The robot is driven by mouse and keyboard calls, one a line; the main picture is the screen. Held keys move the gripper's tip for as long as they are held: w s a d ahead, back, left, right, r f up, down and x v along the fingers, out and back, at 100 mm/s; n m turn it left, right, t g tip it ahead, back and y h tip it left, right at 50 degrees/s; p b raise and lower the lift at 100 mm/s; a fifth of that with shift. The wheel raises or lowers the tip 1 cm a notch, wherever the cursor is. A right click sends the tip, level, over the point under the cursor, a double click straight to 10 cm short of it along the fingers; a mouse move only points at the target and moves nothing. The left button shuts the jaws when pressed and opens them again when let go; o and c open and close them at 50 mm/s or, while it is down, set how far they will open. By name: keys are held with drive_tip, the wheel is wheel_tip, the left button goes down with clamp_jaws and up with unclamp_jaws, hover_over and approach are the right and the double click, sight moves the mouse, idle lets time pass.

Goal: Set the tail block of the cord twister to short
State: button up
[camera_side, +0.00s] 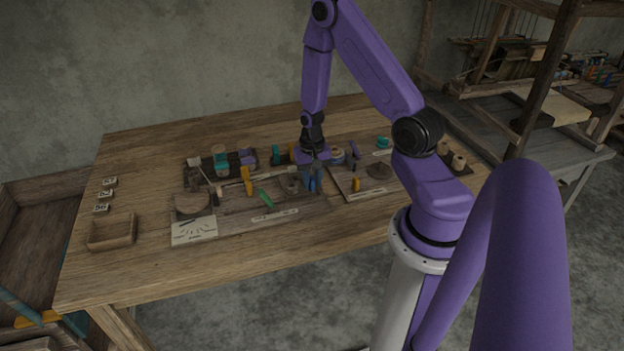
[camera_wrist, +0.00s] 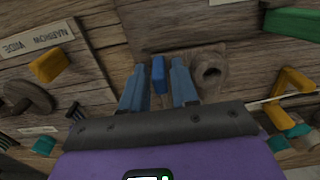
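In the wrist view a small blue upright piece (camera_wrist: 158,75) stands between the two blue-grey fingers of my gripper (camera_wrist: 158,88), with a gap on each side. My gripper is open there and does not visibly pinch it. Beside it, to the right, is a wooden block with a round hole (camera_wrist: 210,72), which I take for the tail block of the cord twister. In the side view my gripper (camera_side: 314,178) points down at the right end of the long wooden board (camera_side: 235,212). The blue piece (camera_side: 312,185) shows low beside the fingers, and the block (camera_side: 290,183) is just left of it.
A yellow upright piece (camera_side: 247,181) and a green lever (camera_side: 265,198) stand on the board to the left. A smaller board at right carries a yellow knob (camera_side: 356,185); its label (camera_wrist: 38,40) reads NARROW and WIDE. A wooden tray (camera_side: 112,231) sits at the table's left.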

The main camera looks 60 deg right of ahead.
sight(287, 195)
clamp_jaws()
drive_tip(key=shift+w+a, duration=2.7)
drive_tip(key=shift+o, duration=1.8)
unclamp_jaws()
drive_tip(key=shift+r, duration=0.1)
wheel_tip(287, 195, up, 17)
drive_tip(key=shift+r, duration=0.15)
drive_tip(key=shift+a, duration=0.1)
